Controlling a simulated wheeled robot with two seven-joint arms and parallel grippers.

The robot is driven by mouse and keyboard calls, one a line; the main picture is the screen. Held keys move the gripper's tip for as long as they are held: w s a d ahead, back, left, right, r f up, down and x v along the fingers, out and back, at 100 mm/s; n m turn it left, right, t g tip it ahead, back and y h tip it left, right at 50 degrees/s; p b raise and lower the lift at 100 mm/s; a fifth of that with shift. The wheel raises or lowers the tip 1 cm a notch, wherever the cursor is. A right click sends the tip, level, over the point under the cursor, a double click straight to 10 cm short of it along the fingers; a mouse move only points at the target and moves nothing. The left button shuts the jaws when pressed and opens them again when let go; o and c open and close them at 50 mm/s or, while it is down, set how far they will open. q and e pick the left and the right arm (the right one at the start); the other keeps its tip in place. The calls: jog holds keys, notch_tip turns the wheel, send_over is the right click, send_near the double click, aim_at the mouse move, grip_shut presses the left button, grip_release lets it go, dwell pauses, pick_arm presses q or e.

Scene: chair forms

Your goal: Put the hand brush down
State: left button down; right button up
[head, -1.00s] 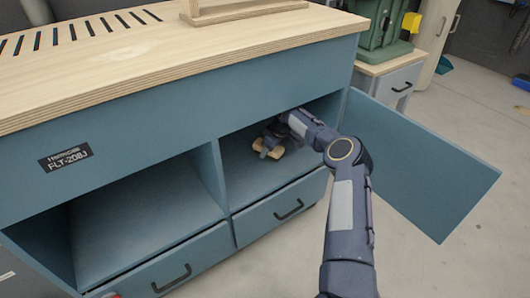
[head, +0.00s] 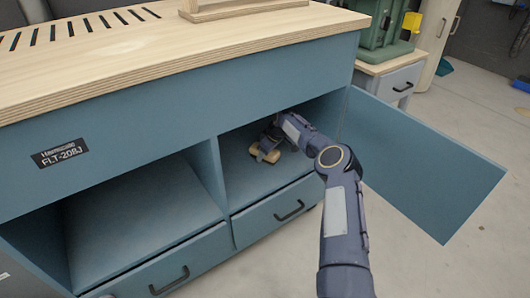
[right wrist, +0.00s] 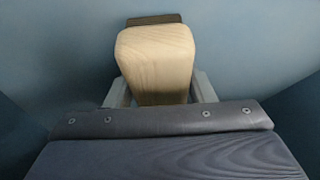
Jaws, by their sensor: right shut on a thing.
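The hand brush (head: 264,155) is a light wooden piece inside the right-hand open compartment of the blue workbench cabinet. In the right wrist view its wooden body (right wrist: 157,55) lies between my fingers, with a dark strip at its far end. My right gripper (head: 268,147) reaches into the compartment and is shut on the brush, low by the compartment floor (head: 245,185). I cannot tell whether the brush touches the floor. My left gripper is out of view.
The cabinet door (head: 425,165) stands open on the right. A divider (head: 207,175) separates the left open compartment (head: 130,220). Drawers (head: 275,212) sit below, and the wooden worktop (head: 150,60) is above. A green machine (head: 385,30) stands behind.

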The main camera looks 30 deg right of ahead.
jog(key=o, duration=1.1)
jog(key=shift+c, duration=0.2)
jog(key=shift+r, duration=0.1)
jog(key=shift+r, duration=0.35)
jog(key=shift+d+p+v, duration=0.2)
jog(key=shift+p+v, duration=0.9)
jog(key=s+d+p, duration=0.1)
jog(key=s, duration=0.2)
jog(key=s+d, duration=0.2)
jog(key=s, duration=0.1)
jog(key=s+d+p, duration=0.1)
jog(key=s, duration=0.2)
jog(key=shift+s+d+f+p, duration=0.1)
jog(key=shift+d+f+p, duration=0.1)
jog(key=shift+p, duration=0.1)
jog(key=shift+s+d+f, duration=0.1)
jog(key=shift+s+d, duration=0.15)
jog(key=shift+s, duration=0.35)
